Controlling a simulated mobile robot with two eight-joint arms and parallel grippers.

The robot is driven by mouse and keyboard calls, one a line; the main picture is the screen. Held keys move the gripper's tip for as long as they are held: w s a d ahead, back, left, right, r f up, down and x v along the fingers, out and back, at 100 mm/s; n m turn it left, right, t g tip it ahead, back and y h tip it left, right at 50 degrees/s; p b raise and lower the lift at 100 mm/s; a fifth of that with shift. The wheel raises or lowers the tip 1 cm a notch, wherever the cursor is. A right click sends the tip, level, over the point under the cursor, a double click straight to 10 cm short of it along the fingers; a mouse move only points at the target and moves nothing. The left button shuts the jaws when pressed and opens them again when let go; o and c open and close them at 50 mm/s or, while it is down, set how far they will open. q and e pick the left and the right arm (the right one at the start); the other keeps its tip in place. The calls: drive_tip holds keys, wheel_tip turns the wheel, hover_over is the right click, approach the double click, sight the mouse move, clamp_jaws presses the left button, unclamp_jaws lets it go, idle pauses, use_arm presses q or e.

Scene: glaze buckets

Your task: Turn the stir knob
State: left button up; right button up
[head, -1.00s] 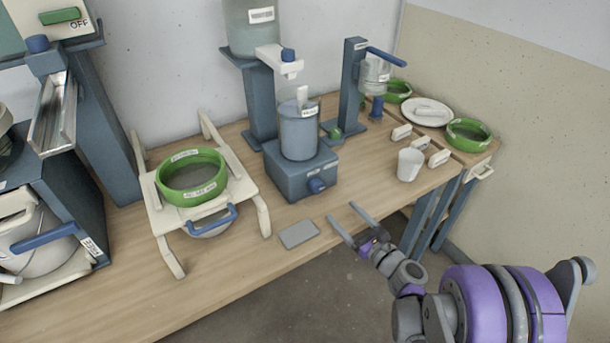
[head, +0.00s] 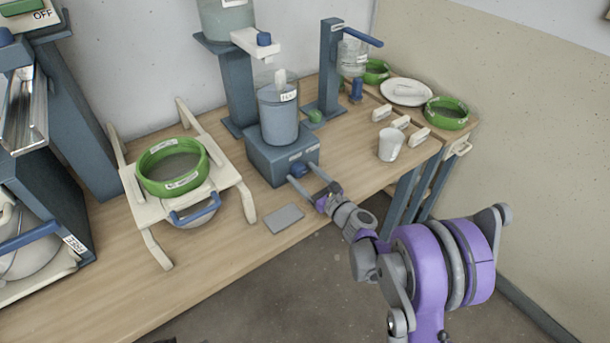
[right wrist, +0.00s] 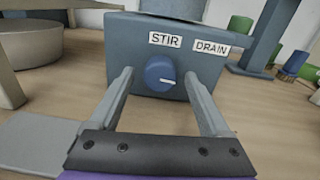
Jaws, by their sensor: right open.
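The stir knob (head: 299,170) is a round blue knob on the front of a blue-grey box (head: 262,166). In the right wrist view the knob (right wrist: 160,73) has a white pointer line aimed to the right, below the labels STIR and DRAIN. My right gripper (head: 304,184) is open in front of the box. In the right wrist view its two fingers (right wrist: 161,88) stand left and right of the knob, with a gap on each side. A clear beaker (head: 278,115) of grey-blue liquid stands on the box. My left gripper is not in view.
A flat grey plate (head: 284,218) lies on the table left of my gripper. A white stand with a green-rimmed sieve (head: 173,183) is further left. A white cup (head: 391,146) and small white blocks are to the right. A dispenser post (head: 329,75) stands behind.

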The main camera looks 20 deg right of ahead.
clamp_jaws()
idle(0.4)
drive_tip(key=shift+n, duration=0.3)
drive_tip(key=n, duration=0.8)
drive_tip(key=shift+n, duration=0.4)
drive_tip(key=n, duration=0.4)
drive_tip(key=shift+r, duration=0.1)
drive_tip(key=shift+n, duration=2.5)
drive_tip(key=shift+p, duration=0.3)
